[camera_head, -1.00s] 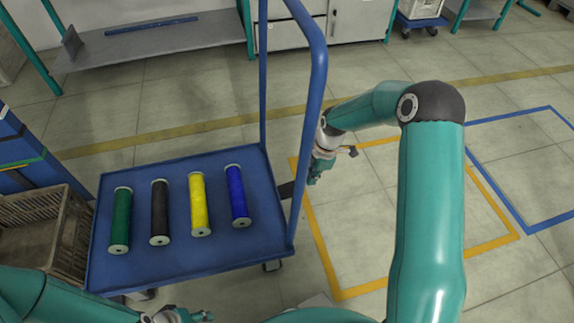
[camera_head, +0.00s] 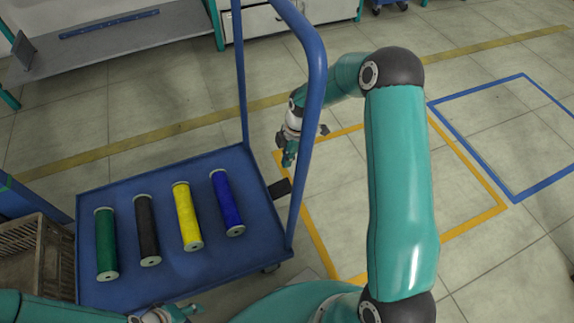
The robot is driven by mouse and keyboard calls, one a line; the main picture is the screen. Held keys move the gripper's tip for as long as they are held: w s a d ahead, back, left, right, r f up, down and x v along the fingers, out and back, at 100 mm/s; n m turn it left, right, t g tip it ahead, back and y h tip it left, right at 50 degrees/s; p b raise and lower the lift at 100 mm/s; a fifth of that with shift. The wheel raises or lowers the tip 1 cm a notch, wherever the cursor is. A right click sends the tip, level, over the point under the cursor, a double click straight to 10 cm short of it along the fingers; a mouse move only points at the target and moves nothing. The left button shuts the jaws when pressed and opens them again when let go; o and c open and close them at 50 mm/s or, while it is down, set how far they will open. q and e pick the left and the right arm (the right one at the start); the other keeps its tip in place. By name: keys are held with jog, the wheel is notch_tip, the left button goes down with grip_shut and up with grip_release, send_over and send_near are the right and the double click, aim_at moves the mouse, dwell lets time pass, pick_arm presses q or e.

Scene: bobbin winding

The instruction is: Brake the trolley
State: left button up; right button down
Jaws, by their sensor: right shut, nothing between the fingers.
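The blue trolley (camera_head: 165,268) stands left of centre with its tall blue push handle (camera_head: 316,88) on its right side. A dark pedal-like part (camera_head: 279,188) sticks out from the trolley's right edge, behind the handle post. My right gripper (camera_head: 288,160) is shut and empty. It points down just above this dark part, and in the picture it appears a little apart from it. My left gripper (camera_head: 190,312) is at the bottom edge, in front of the trolley; its fingers are small and partly cut off.
Green (camera_head: 106,245), black (camera_head: 147,230), yellow (camera_head: 187,217) and blue (camera_head: 226,203) bobbins lie on the trolley deck. A brown crate (camera_head: 28,262) stands at the left. Yellow (camera_head: 470,225) and blue (camera_head: 480,152) floor outlines mark clear floor to the right.

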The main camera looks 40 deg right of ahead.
aim_at(290, 186)
jog(key=f+b, duration=0.1)
jog(key=f, duration=0.2)
jog(key=f+b, duration=0.1)
jog(key=f, duration=0.3)
jog(key=a+f+b, duration=0.1)
jog(key=f, duration=0.3)
jog(key=shift+d+f+b, duration=0.15)
jog(key=shift+f+b, duration=0.25)
jog(key=shift+f, duration=0.35)
jog(key=shift+d, duration=0.2)
jog(key=shift+a, duration=0.15)
jog(key=shift+f, duration=0.1)
jog(key=shift+f, duration=0.1)
jog(key=shift+s+d+f+b, duration=0.1)
jog(key=shift+d+f+b, duration=0.3)
jog(key=shift+f+b, duration=0.4)
jog(key=shift+s+d+f+b, duration=0.1)
jog(key=shift+d+f+b, duration=0.4)
jog(key=shift+f, duration=0.35)
